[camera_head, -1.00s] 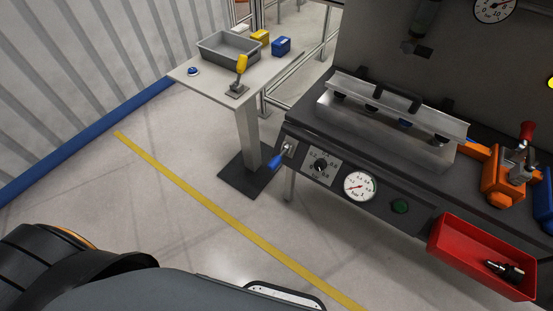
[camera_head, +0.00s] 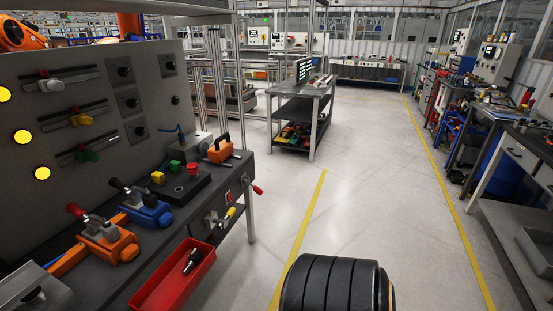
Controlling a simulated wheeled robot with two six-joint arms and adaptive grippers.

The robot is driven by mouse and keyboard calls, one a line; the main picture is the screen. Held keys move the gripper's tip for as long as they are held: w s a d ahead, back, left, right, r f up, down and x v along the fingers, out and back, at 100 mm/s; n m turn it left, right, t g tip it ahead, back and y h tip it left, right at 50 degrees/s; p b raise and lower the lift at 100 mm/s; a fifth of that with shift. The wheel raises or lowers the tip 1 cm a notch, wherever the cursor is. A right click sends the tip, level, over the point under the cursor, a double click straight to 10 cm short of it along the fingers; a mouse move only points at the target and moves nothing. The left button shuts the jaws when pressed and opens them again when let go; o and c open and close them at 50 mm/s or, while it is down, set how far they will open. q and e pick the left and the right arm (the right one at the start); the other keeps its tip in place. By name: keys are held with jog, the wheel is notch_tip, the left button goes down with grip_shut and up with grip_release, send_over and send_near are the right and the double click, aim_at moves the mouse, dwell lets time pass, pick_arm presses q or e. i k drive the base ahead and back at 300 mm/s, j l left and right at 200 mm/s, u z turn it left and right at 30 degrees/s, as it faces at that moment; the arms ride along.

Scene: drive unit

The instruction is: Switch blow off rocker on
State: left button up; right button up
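The drive unit bench (camera_head: 100,262) stands on the left with an upright grey panel (camera_head: 55,125) behind it. On its front edge there is a small red switch (camera_head: 229,197). Beside it are a lever with a yellow grip (camera_head: 230,214) and a red-tipped lever (camera_head: 257,190). I cannot read any label, so I cannot tell which part is the blow off rocker. The panel carries round yellow lamps (camera_head: 22,137), slide levers (camera_head: 80,120) and black knobs (camera_head: 124,72).
A red bin (camera_head: 172,280) with a black part in it hangs at the bench front. Orange and blue clamps (camera_head: 145,212) and a red mushroom button (camera_head: 193,168) sit on top.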

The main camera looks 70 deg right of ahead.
aim_at(229, 198)
jog(key=z, duration=1.75)
